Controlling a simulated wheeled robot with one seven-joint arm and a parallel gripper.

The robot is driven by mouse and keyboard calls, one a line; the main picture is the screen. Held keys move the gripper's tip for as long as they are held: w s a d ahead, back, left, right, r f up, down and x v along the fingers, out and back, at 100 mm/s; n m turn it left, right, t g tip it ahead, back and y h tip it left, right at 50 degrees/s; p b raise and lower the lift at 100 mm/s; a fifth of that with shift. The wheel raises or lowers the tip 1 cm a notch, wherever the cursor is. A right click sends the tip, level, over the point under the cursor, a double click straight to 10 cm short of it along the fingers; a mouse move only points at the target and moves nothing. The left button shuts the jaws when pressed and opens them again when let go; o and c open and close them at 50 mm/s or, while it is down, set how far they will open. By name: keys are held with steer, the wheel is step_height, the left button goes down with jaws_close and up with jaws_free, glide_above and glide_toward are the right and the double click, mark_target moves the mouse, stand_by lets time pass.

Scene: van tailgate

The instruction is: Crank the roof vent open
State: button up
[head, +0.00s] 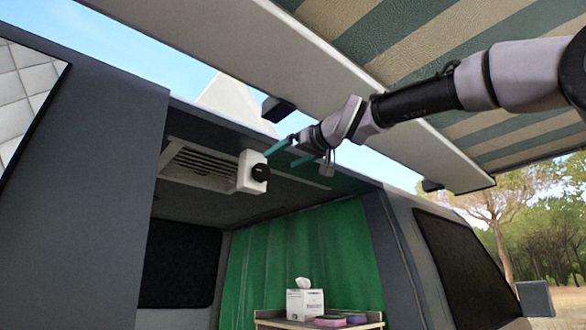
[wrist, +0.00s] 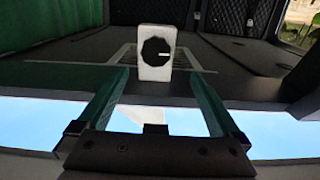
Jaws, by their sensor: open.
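The roof vent (head: 198,167) is a slatted white panel in the van's ceiling, seen from below in the head view. A white box with a black faceted knob (head: 260,173) hangs at its right end. The knob carries a pale mark and faces me in the wrist view (wrist: 157,51). My gripper (head: 281,154) has green fingers and is open and empty. It is to the right of the knob and apart from it. In the wrist view, the knob lies beyond and between the two fingertips (wrist: 161,85). A pale raised lid (head: 232,100) stands above the roof edge.
A striped awning with a pale casing (head: 300,75) hangs overhead, close to my arm. A dark bracket (head: 278,108) sits near the roof edge. Below, a shelf holds a tissue box (head: 305,304) and sponges (head: 330,321) before a green curtain (head: 345,245).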

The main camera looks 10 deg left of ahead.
mark_target(263, 171)
steer(key=shift+n, duration=0.3)
steer(key=x, duration=1)
steer(key=shift+w, duration=0.45)
